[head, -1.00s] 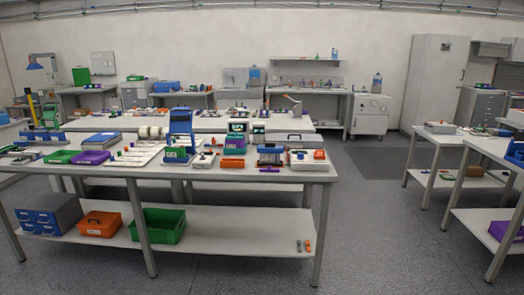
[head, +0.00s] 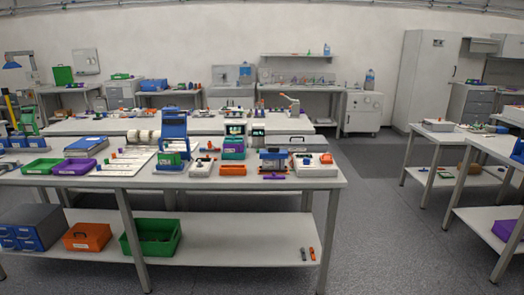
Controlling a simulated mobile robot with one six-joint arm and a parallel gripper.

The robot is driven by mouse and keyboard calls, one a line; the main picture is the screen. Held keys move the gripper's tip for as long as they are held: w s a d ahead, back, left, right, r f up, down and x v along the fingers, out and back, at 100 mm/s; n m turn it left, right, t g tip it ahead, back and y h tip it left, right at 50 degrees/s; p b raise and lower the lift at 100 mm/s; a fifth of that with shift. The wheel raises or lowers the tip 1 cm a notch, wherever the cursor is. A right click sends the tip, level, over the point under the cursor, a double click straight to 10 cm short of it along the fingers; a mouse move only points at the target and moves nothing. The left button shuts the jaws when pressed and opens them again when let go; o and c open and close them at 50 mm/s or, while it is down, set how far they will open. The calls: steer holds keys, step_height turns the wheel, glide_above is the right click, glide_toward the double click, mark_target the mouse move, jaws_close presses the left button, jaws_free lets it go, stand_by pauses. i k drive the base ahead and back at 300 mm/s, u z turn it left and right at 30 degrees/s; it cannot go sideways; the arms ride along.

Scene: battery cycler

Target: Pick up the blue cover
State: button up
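The task's blue cover cannot be singled out with certainty. A tall blue panel (head: 173,128) stands upright over a small device with a green part (head: 169,161) on the front table, left of the middle. A blue-topped block (head: 273,154) sits on the same table farther right. A flat blue piece (head: 86,145) lies on the left part of the table. All are too small for detail. My gripper is not in view.
The front table (head: 320,180) is crowded with small parts, a purple tray (head: 74,167) and a green tray (head: 42,167). Its lower shelf (head: 230,240) holds a green bin (head: 152,238) and an orange bin (head: 87,237). Open floor (head: 390,240) lies to the right.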

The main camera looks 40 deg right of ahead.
mark_target(273, 152)
steer(key=u, duration=0.05)
steer(key=i, duration=1.15)
steer(key=z, duration=0.15)
